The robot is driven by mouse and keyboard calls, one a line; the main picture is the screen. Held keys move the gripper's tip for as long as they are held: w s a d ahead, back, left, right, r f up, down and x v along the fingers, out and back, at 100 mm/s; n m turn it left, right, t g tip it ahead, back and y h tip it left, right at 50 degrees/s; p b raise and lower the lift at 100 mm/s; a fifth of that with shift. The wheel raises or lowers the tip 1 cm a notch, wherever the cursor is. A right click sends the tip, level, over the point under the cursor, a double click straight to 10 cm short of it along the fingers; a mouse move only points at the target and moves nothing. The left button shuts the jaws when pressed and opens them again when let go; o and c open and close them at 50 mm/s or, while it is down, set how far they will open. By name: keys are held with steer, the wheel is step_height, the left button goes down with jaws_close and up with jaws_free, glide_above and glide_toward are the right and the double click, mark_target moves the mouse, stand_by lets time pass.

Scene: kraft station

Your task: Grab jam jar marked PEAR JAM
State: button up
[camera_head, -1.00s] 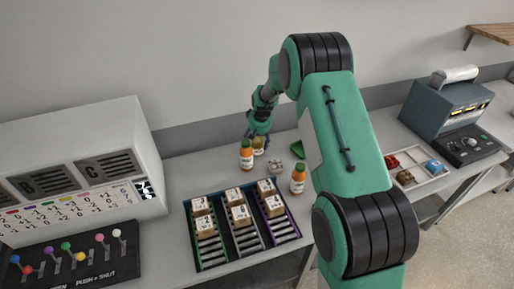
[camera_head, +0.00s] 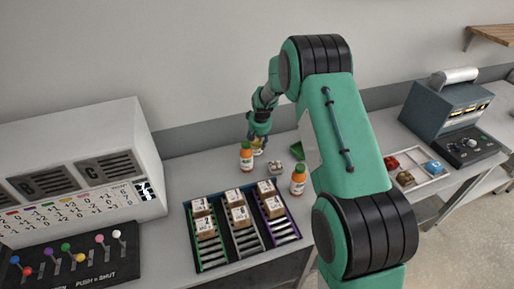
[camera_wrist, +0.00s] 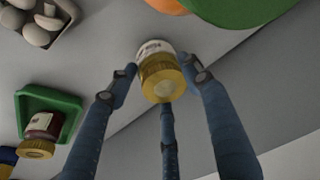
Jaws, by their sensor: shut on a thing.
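A small jar (camera_wrist: 160,75) with a gold lid and a pale label sits between the fingers of my gripper (camera_wrist: 163,88) in the wrist view. The gripper is shut on it. The label's words cannot be read. In the head view my gripper (camera_head: 258,138) is at the back of the table, and the jar (camera_head: 258,149) shows partly behind an orange bottle. Another jar, with dark red contents and a gold lid (camera_wrist: 38,145), is in a green tray (camera_wrist: 62,104) in the wrist view.
A second such bottle (camera_head: 298,181) and an egg carton (camera_head: 276,168) are nearby. Racks with small boxes (camera_head: 240,262) lie in front. A divided tray (camera_head: 432,178) is at right.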

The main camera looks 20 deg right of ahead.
steer(key=shift+r, duration=0.45)
jaws_close()
step_height(320, 180, up, 9)
steer(key=shift+r+p, duration=0.1)
steer(key=shift+p, duration=0.35)
